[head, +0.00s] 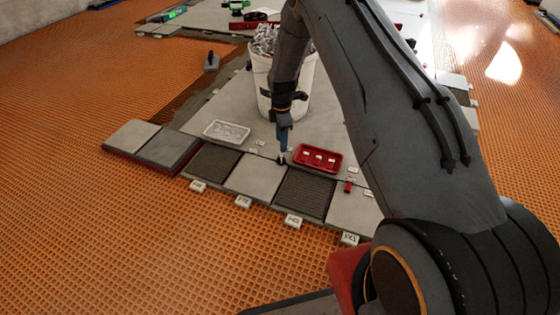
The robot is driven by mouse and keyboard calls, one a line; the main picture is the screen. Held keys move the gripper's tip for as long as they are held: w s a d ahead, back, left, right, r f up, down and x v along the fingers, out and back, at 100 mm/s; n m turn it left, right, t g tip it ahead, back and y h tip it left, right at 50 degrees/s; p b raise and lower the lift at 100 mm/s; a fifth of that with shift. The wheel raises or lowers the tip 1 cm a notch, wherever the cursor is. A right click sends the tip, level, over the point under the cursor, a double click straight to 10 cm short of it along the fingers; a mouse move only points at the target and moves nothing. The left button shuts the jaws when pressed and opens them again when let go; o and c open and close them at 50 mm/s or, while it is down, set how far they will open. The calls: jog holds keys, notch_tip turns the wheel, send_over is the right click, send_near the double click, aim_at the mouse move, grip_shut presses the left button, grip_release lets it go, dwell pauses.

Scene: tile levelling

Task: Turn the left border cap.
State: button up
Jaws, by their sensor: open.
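My gripper (283,153) points down at the border between the large grey slab and the row of tiles. It is open, small in the picture and partly dark. A small dark cap (281,161) stands on that border right under the fingertips. I cannot tell whether the fingers touch it or stand around it. A small red cap (349,187) stands farther right on the same border. The dark cap is the left one of these two. My arm hides the area to the right.
A red tray (318,169) with small white pieces lies just right of my gripper. A white tray (227,132) lies to the left. A white bucket (309,105) stands behind. Labelled white tags (293,221) line the front tile edge. Orange matting (110,240) is clear at front left.

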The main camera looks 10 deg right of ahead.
aim_at(281, 155)
jog(key=shift+w+f, duration=0.2)
jog(key=shift+f, duration=0.55)
notch_tip(281, 155, down, 7)
jog(key=b, duration=0.4)
jog(key=shift+f, duration=0.15)
jog(key=c, duration=1)
jog(key=shift+c, duration=0.2)
